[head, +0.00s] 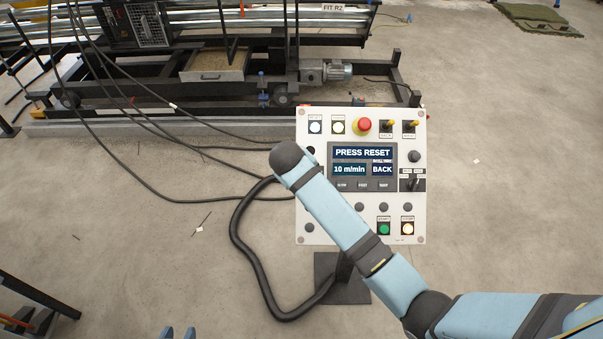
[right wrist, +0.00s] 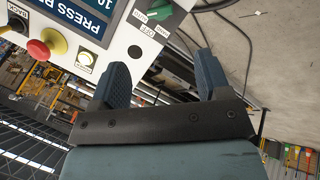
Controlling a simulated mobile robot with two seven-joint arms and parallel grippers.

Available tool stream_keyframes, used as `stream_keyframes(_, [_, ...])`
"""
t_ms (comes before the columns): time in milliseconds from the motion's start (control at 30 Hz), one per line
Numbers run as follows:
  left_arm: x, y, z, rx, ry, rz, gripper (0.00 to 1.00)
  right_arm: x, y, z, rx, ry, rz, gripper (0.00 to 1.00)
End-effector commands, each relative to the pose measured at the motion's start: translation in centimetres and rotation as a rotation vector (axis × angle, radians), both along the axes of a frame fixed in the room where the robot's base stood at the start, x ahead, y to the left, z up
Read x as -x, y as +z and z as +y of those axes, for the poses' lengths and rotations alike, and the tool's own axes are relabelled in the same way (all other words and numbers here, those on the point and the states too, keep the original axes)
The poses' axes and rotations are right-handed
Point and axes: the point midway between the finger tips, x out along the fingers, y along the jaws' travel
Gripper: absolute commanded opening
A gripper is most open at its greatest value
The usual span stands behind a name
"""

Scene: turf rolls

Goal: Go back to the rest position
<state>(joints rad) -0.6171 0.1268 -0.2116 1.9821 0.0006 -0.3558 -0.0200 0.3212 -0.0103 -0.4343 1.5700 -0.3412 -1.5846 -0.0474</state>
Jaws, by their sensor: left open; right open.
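The white control panel (head: 305,200) stands on a dark post, and its screen (head: 362,162) reads "PRESS RESET", "10 m/min" and "BACK". My right arm reaches across the panel's lower left part; its gripper is hidden in the head view. In the right wrist view my right gripper (right wrist: 162,72) is open and empty, with the panel (right wrist: 140,38) upside down just beyond its fingers. I cannot tell whether they touch it. My left gripper (head: 178,332) shows only its two blue fingertips at the bottom edge of the head view, apart, with nothing visible between them.
A long machine frame (head: 150,110) with a motor (head: 325,72) stands behind the panel. Black cables run from it across the floor to the panel, and a thick hose (head: 243,250) loops left of the post. Green turf (head: 538,17) lies far right.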

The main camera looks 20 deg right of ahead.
Motion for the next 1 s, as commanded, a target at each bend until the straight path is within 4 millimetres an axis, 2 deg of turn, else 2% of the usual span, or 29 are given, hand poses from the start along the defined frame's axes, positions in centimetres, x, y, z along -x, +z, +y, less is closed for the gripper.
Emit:
stream_keyframes(333, [0.7, -0.3, 0.0, 0.0, -0.001, 0.012, 0.43, 0.1, -0.2, 0.0, -0.003, 0.002, 0.0, 0.7])
stream_keyframes(467, [0.9, -0.5, 0.0, 0.0, -0.001, 0.017, 0.43, 1.7, -2.5, -0.2, -0.046, 0.022, -0.015, 0.7])
stream_keyframes(567, [0.9, -0.5, 0.0, 0.0, -0.001, 0.017, 0.43, 4.5, -5.7, -0.4, -0.123, 0.053, -0.051, 0.7])
stream_keyframes(700, [0.8, -0.4, 0.0, 0.0, 0.0, 0.015, 0.43, 10.0, -9.9, -0.9, -0.264, 0.089, -0.134, 0.7])
stream_keyframes(833, [0.7, -0.3, 0.0, 0.0, -0.001, 0.012, 0.43, 15.5, -12.2, -1.7, -0.387, 0.099, -0.227, 0.7])
stream_keyframes(1000, [0.3, -0.1, 0.0, -0.001, -0.001, 0.005, 0.43, 22.6, -12.9, -3.2, -0.523, 0.089, -0.359, 0.7])
